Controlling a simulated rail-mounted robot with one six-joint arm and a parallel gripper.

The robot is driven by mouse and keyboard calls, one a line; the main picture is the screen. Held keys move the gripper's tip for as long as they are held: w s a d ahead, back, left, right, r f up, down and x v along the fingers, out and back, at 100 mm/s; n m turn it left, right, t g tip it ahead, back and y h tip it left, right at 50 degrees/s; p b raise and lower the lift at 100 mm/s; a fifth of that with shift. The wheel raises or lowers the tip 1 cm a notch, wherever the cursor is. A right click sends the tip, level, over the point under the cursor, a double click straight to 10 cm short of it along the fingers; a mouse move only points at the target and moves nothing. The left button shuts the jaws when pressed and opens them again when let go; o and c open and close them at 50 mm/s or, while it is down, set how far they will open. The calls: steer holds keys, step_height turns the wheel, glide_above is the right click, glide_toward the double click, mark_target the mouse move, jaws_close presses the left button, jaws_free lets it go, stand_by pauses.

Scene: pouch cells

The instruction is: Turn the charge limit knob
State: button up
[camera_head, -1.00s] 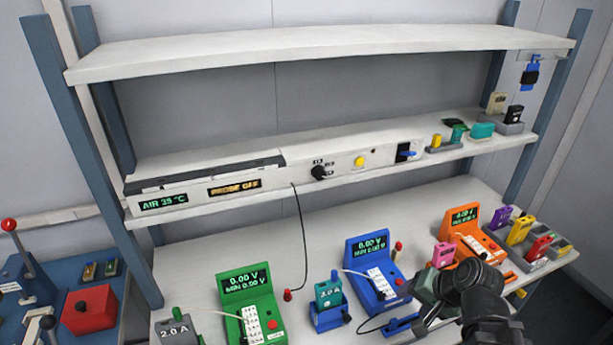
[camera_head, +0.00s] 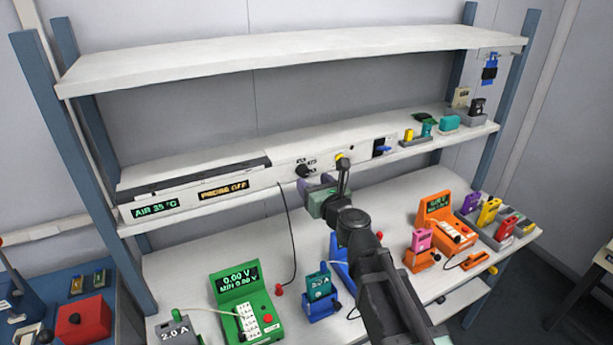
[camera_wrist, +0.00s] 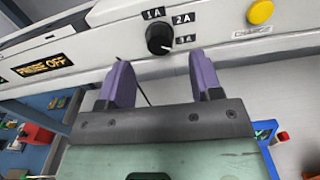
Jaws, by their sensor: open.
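The charge limit knob (camera_head: 303,171) is a round black dial on the white panel along the middle shelf's front edge. In the wrist view the knob (camera_wrist: 159,39) has labels 1A, 2A and 3A around its upper right side, and a white pointer mark on its face. My gripper (camera_wrist: 162,75) has two purple fingers, open and empty. The knob lies just beyond the fingertips, between them in the picture, and looks untouched. In the head view my gripper (camera_head: 318,187) is just below and right of the knob.
A yellow button (camera_wrist: 260,12) sits right of the knob. A PROBE OFF display (camera_wrist: 45,65) is to its left. A black cable (camera_head: 289,230) hangs below the panel. Green (camera_head: 246,305) and orange (camera_head: 443,225) testers stand on the bench below; my arm hides most of the blue one.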

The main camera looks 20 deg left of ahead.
mark_target(305, 174)
steer(key=x, duration=0.4)
steer(key=shift+w+a, duration=0.1)
steer(key=c, duration=0.9)
steer(key=shift+n, duration=0.4)
steer(key=n, duration=1.1)
steer(key=shift+n, duration=0.3)
steer(key=n, duration=1.1)
steer(key=shift+n, duration=0.3)
